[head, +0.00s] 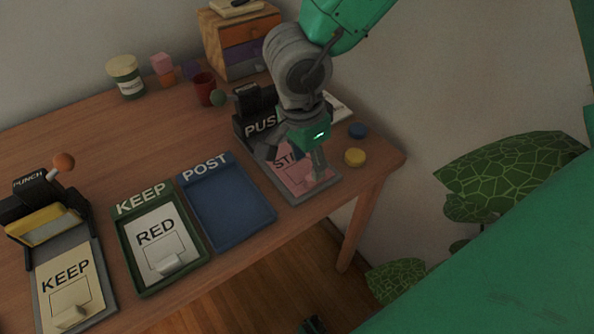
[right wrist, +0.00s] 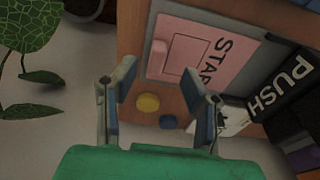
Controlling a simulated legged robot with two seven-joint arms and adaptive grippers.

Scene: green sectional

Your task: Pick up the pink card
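The pink card (head: 292,181), printed with letters starting "STA", lies flat on the grey plate of the PUSH device (head: 254,122) at the table's right end. It also shows in the right wrist view (right wrist: 200,45), with a raised pink tab (right wrist: 159,56) near one end. My right gripper (head: 295,158) is above the card and hides part of it in the head view. In the right wrist view my right gripper (right wrist: 158,82) is open, its fingers apart with nothing between them. My left gripper is not clearly in view.
A blue POST tray (head: 232,212) and a green KEEP tray (head: 121,225) with a white RED card (head: 155,236) stand left of the card. The PUNCH device (head: 42,205) is far left. Yellow (head: 355,157) and blue (head: 358,131) discs lie near the table's right edge.

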